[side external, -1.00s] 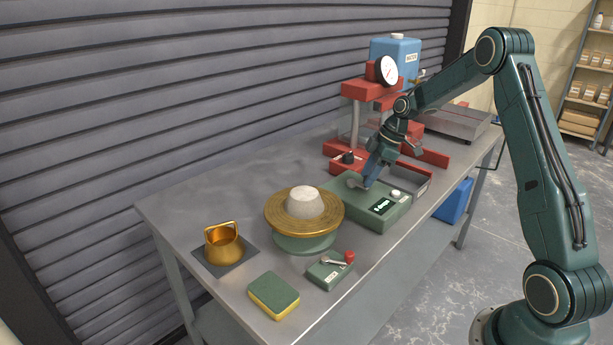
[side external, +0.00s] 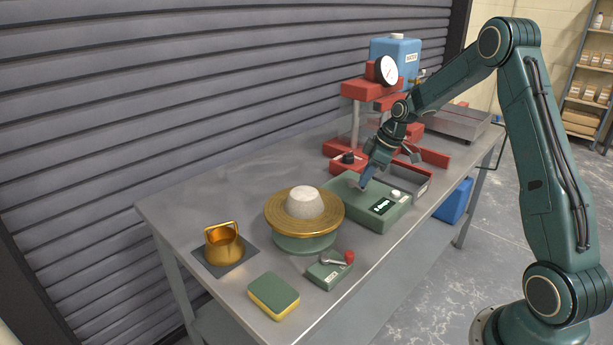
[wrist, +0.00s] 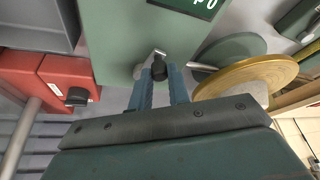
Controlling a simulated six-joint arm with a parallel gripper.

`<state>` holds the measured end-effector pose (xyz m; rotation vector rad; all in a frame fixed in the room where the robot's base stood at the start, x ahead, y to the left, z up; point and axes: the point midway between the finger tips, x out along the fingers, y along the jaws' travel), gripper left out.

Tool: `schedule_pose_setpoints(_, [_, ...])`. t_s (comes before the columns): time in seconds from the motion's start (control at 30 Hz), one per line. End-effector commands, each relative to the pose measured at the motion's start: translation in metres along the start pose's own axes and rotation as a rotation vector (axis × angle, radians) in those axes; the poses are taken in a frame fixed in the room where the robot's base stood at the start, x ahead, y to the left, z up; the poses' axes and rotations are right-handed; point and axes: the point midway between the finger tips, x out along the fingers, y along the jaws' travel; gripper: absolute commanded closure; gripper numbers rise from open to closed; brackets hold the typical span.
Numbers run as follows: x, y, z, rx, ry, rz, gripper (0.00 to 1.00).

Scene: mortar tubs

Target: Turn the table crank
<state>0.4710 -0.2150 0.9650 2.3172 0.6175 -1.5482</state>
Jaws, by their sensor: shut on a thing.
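A green box (side external: 350,207) with a dark display (side external: 382,206) stands on the table beside the flow table with its brass disc (side external: 276,224). In the wrist view, a crank with a short metal arm and a black knob (wrist: 158,68) sits on the green box (wrist: 120,35). My gripper (wrist: 160,75) is shut on this black knob, a blue finger on each side. In the side view my gripper (side external: 364,184) is low over the box's back left part and hides the crank.
A small green box with a red-knobbed lever (side external: 328,272) and a green-yellow sponge (side external: 273,296) lie at the front. A brass pot (side external: 223,245) stands left. A red press (side external: 345,160) and a grey tray (side external: 415,183) stand close behind my gripper.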

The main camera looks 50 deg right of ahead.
Motion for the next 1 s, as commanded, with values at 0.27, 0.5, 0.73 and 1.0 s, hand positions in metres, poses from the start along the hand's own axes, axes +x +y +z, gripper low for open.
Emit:
schedule_pose_setpoints(0.27, [0.004, -0.011, -0.011, 0.23, 0.0, 0.096, 1.0])
schedule_pose_setpoints(0.5, [0.008, -0.017, -0.021, 0.439, 0.001, 0.183, 1.0])
schedule_pose_setpoints(0.73, [0.013, -0.02, -0.033, 0.64, 0.002, 0.266, 1.0])
schedule_pose_setpoints(1.0, [0.018, -0.02, -0.046, 0.876, 0.004, 0.364, 1.0])
